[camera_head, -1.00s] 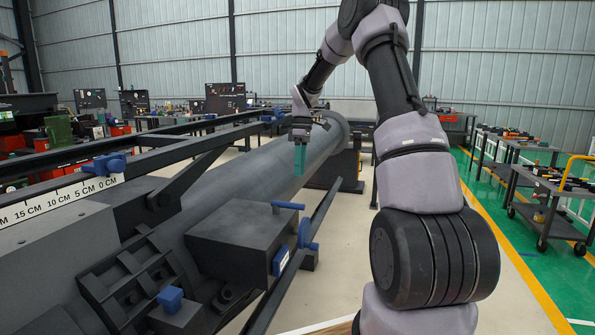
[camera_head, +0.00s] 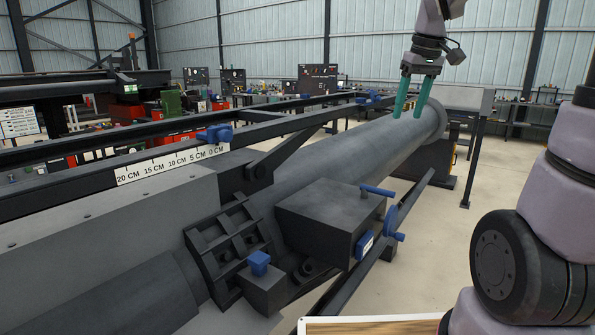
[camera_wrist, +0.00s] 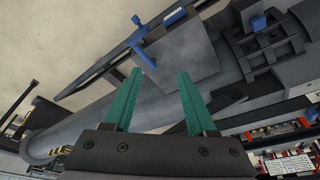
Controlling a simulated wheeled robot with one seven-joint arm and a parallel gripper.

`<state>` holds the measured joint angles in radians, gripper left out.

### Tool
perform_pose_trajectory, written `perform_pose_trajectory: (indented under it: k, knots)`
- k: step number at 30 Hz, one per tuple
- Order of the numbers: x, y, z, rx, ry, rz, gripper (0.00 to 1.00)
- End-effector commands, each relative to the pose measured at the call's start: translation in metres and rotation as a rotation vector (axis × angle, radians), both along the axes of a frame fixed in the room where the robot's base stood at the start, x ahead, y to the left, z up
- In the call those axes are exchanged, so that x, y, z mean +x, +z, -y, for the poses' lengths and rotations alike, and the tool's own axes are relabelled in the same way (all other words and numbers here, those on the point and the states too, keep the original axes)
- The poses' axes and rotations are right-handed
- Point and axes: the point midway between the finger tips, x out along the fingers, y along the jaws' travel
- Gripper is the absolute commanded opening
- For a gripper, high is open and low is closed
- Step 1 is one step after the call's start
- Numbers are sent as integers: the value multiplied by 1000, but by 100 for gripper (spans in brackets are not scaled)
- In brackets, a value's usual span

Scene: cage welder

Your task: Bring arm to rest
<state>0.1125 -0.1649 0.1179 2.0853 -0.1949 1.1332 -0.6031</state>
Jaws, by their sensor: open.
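My gripper (camera_head: 410,97) is in the upper right of the head view, with its two green fingers pointing down and spread apart. It is open and empty, in front of the far part of the large grey pipe (camera_head: 375,145) in the picture; I cannot tell the exact gap. In the wrist view my gripper (camera_wrist: 155,88) shows both green fingers apart with nothing between them. The grey pipe (camera_wrist: 85,125) passes behind the fingers there. My arm's upper links are cut off by the top of the head view.
A dark machine box (camera_head: 320,215) with a blue handwheel (camera_head: 391,222) stands at the middle. A ruler scale (camera_head: 170,165) lies on the machine at left. Benches with tool boards (camera_head: 318,84) stand at the back.

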Motion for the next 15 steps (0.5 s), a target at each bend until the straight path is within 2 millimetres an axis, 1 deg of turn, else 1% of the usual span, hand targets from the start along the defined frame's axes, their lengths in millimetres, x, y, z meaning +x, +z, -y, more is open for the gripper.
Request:
perform_pose_trajectory:
  k: [1, 6, 12, 15]
  knots:
    - [-16, 7, -2, 15, -43, 32, 57]
    - [-64, 19, -6, 97, -215, 121, 57]
    - [-116, 21, -10, 225, -401, 211, 57]
    - [-134, 18, -12, 284, -469, 243, 57]
